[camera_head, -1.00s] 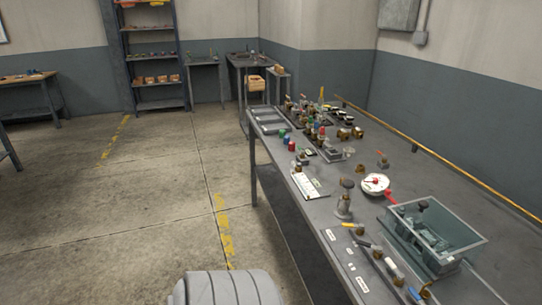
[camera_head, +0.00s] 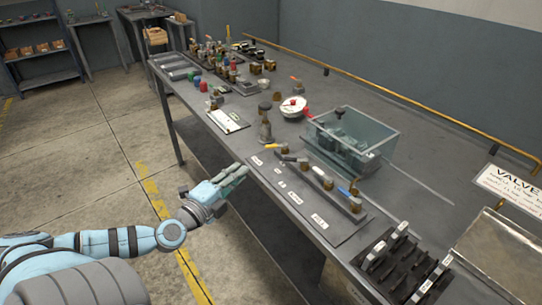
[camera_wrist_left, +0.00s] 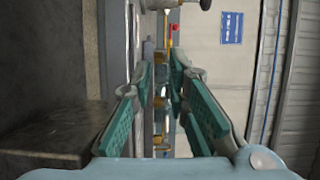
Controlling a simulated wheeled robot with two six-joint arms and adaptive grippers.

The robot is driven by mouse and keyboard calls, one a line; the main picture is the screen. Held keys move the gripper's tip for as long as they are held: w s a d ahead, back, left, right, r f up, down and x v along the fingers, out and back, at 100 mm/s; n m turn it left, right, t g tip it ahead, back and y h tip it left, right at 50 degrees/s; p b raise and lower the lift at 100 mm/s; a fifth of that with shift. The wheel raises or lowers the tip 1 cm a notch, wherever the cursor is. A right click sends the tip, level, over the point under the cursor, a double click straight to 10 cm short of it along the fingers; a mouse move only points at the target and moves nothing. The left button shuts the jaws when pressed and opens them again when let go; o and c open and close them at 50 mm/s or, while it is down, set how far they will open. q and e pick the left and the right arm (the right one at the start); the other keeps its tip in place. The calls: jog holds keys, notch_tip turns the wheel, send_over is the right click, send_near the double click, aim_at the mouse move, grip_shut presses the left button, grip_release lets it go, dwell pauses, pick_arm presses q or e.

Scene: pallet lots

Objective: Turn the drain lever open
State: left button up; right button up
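A valve board (camera_head: 265,178) lies along the bench's front edge, with a row of small brass valves. Their levers differ in colour: a grey lever (camera_head: 293,158), a white lever (camera_head: 318,171) and a blue lever (camera_head: 344,191) show. The labels are too small to read, so I cannot tell which lever is the drain. My left gripper (camera_head: 243,172) is open and empty, by the board's left end at the bench edge, apart from the levers. In the left wrist view its two green-padded fingers (camera_wrist_left: 160,100) stand apart, with blurred valve parts beyond. My right gripper is not in view.
A clear-walled box (camera_head: 375,135) stands behind the valves. A brass-topped fitting (camera_head: 265,125) and a white dial with red (camera_head: 293,107) stand to its left. A black rack (camera_head: 400,265) and a metal tray (camera_head: 500,260) are at the right.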

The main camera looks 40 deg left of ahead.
pick_arm(q)
jog(key=d+r, duration=0.1)
send_near(272, 145)
jog(key=w, duration=0.1)
jog(key=w+p, duration=0.2)
jog(key=w+a+p, duration=0.1)
jog(key=w, duration=0.1)
jog(key=shift+w+r+p, duration=0.25)
jog(key=shift+w+p, duration=0.1)
jog(key=shift+w, duration=0.05)
jog(key=w, duration=0.2)
jog(key=w+p, duration=0.1)
jog(key=shift+w+f+m+h, duration=0.25)
jog(key=shift+f+m+h, duration=0.05)
jog(key=shift+f, duration=0.05)
jog(key=shift+w+f, duration=0.2)
jog(key=shift+w, duration=0.15)
grip_shut()
